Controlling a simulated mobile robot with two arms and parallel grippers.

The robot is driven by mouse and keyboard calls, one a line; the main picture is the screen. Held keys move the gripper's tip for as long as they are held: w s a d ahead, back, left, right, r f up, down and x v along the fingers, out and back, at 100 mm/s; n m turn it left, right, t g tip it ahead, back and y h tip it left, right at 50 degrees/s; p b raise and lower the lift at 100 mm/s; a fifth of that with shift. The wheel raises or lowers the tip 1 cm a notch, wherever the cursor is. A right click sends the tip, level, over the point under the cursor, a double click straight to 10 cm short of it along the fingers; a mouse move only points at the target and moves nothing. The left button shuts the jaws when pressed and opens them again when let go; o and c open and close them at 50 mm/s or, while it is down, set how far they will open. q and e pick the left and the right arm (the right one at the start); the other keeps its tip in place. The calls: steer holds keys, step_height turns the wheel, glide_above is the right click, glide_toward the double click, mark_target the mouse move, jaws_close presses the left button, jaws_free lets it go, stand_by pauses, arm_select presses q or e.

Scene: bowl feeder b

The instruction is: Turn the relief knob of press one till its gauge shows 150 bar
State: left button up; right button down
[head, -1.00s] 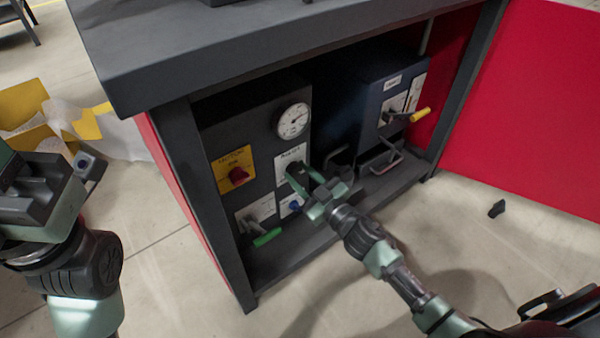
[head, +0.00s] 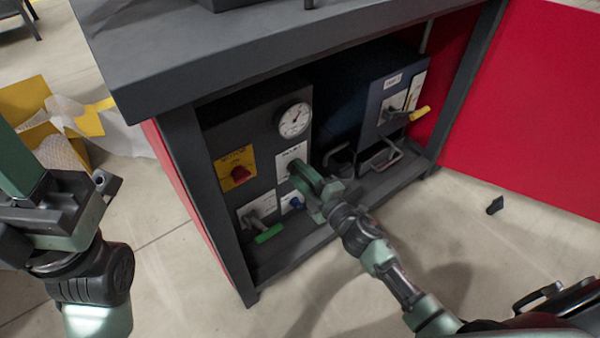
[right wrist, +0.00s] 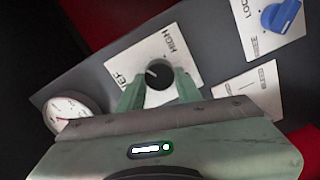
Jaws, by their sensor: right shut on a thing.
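The grey control box (head: 262,125), on the left inside the bench, carries a round white gauge (head: 293,120); its reading is too small to tell. The gauge also shows in the right wrist view (right wrist: 66,112), partly hidden behind my gripper. Below it is a white plate with a black relief knob (right wrist: 159,75), marked "HIGH" at one end.
A dark blue box (head: 377,85) with a yellow-handled lever (head: 420,113) stands to the right. The bench top (head: 200,60) overhangs both boxes.

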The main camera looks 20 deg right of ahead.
steer(key=shift+n, duration=1.2)
steer(key=c, duration=1)
jaws_free()
steer(key=shift+o, duration=0.2)
steer(key=shift+s, duration=0.1)
